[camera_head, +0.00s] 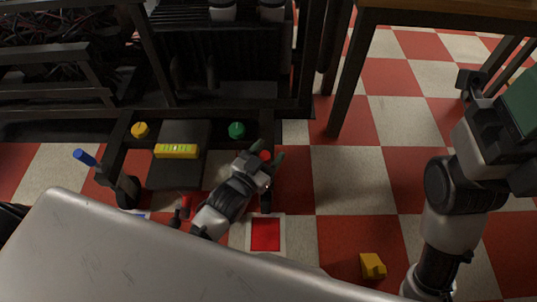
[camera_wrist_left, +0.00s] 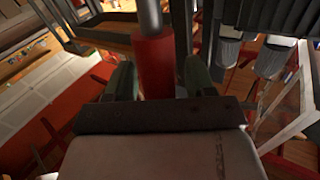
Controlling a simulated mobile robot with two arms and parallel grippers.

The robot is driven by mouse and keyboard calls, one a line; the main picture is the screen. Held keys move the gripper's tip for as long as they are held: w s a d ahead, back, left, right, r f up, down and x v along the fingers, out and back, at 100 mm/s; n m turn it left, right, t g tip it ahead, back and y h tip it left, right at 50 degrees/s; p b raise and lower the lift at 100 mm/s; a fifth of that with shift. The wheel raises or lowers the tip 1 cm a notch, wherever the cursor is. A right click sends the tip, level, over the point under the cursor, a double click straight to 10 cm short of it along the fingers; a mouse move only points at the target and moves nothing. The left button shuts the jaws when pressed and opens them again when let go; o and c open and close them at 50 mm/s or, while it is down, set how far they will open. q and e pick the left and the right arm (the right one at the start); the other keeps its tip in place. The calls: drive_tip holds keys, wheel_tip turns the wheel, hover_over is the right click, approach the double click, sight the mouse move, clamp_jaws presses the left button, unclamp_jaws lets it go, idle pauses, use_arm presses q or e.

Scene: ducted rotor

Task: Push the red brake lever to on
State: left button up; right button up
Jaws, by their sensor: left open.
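The red brake lever shows as a small red tip (camera_head: 265,155) beside my left gripper in the head view. In the left wrist view its red cylindrical handle (camera_wrist_left: 155,65) on a grey rod stands between the two green fingertips. My left gripper (camera_head: 271,178) is open around the handle; I cannot tell whether either finger touches it. The lever's base is hidden by my gripper, and no on mark can be read. My right arm (camera_head: 455,195) stands at the right; its fingers cannot be made out.
A blue-tipped lever (camera_head: 85,157) stands at the left. A dark frame holds a yellow display (camera_head: 176,151), a yellow knob (camera_head: 140,130) and a green knob (camera_head: 237,130). A red card (camera_head: 265,235) and a yellow block (camera_head: 372,265) lie on the checkered floor, which is mostly clear at centre right.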

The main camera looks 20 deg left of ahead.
use_arm(q)
drive_tip(key=shift+w, duration=0.1)
clamp_jaws()
idle(0.3)
